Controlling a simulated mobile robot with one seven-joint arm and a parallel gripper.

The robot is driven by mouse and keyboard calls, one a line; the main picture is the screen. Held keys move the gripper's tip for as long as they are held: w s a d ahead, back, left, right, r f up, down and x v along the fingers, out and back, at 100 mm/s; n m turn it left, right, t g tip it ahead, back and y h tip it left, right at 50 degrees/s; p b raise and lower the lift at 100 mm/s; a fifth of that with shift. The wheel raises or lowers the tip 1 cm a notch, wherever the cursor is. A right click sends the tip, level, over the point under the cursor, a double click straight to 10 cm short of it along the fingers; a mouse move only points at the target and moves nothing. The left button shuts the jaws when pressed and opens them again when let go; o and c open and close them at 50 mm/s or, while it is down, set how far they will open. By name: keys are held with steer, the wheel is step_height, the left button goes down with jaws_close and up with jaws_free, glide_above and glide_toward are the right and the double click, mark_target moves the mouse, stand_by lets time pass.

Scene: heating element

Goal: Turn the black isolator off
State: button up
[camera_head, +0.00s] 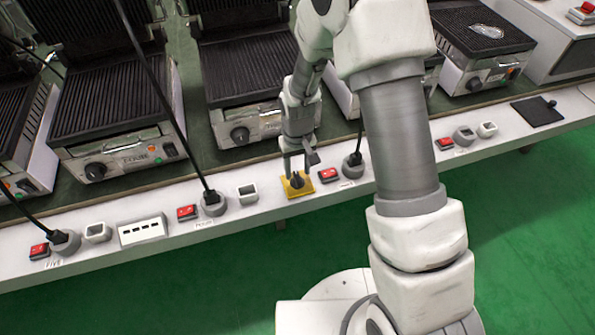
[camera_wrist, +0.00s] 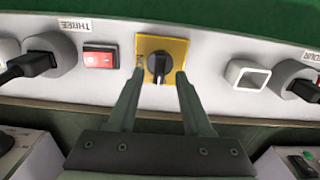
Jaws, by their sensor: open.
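The black isolator (camera_head: 297,181) is a black rotary knob on a yellow square plate, set on the white rail. In the wrist view the black isolator (camera_wrist: 159,66) sits at the upper middle, its pointer running roughly up and down the picture. My gripper (camera_head: 296,165) is directly above it in the head view. In the wrist view the two fingers of my gripper (camera_wrist: 158,82) are apart, with their tips on either side of the knob's lower part. I cannot tell whether they touch it. Nothing is held.
A red switch (camera_wrist: 99,60) and a socket with a black plug (camera_wrist: 45,62) are left of the isolator in the wrist view. An empty white socket (camera_wrist: 247,75) is to the right. Contact grills (camera_head: 250,80) stand behind the rail. Green floor lies in front.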

step_height(320, 180, up, 15)
steer(key=p, duration=0.3)
stand_by(0.4)
step_height(320, 180, up, 16)
steer(key=m+t, duration=0.2)
steer(key=t, duration=0.1)
glide_above(298, 176)
steer(key=s+d, duration=0.7)
steer(key=s+d+r+m+t, duration=0.1)
steer(key=s+d+r+t, duration=0.35)
steer(key=s, duration=0.75)
step_height(298, 176, up, 13)
steer(key=g+p, duration=0.2)
steer(key=p, duration=1)
steer(key=shift+d+r, duration=0.2)
steer(key=shift+d, duration=0.15)
